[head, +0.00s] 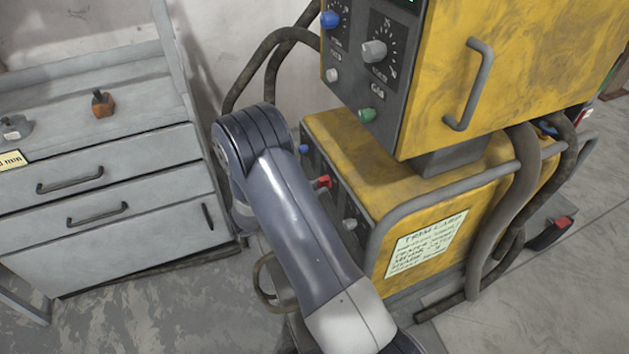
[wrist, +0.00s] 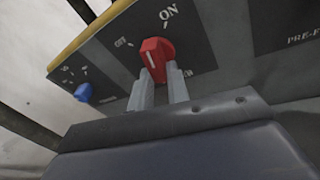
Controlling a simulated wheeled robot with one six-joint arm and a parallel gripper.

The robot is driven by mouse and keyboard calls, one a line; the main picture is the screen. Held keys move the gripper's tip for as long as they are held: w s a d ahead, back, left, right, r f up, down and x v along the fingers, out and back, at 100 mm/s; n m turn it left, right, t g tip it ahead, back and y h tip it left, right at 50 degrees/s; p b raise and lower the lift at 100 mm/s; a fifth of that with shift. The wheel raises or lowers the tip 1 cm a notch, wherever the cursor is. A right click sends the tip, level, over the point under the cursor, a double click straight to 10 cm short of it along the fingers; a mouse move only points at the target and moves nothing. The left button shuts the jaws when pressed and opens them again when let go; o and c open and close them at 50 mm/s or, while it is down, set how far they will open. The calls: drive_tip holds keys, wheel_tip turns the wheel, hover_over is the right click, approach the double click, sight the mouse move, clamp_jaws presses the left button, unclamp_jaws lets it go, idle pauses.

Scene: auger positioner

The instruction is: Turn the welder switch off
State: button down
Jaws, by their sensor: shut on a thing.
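The welder (head: 385,165) is a yellow box with a dark front panel. Its red switch (wrist: 156,58) is a knob on the grey panel in the wrist view, with OFF marked at its upper left and ON at its upper right. A pale line on the knob is partly visible; which mark it points at is hard to tell. The red switch also shows in the head view (head: 324,182), beside my arm. My gripper (wrist: 160,78) has its two grey fingers shut on the lower part of the knob. In the head view my arm hides the gripper.
A blue knob (wrist: 83,92) sits left of the switch. A yellow upper unit (head: 500,70) with a grey handle (head: 470,85) stands above the welder. A grey drawer cabinet (head: 110,190) stands at left. Thick hoses (head: 270,65) hang behind my arm.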

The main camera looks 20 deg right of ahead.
drive_tip(key=n+g+p, duration=0.1)
drive_tip(key=n+p, duration=0.1)
drive_tip(key=n, duration=0.1)
drive_tip(key=n+g+p, duration=0.1)
drive_tip(key=n+p, duration=0.2)
drive_tip(key=n+g+y+p, duration=0.1)
drive_tip(key=n+g+p, duration=0.1)
drive_tip(key=n+p, duration=0.1)
drive_tip(key=shift+s+r, duration=0.35)
drive_tip(key=shift+s, duration=0.05)
drive_tip(key=shift+n, duration=0.4)
drive_tip(key=c, duration=1.4)
unclamp_jaws()
drive_tip(key=shift+o, duration=0.2)
drive_tip(key=shift+a, duration=0.1)
drive_tip(key=v, duration=1)
drive_tip(key=shift+a+r, duration=0.2)
drive_tip(key=shift+a, duration=0.15)
drive_tip(key=shift+d, duration=0.15)
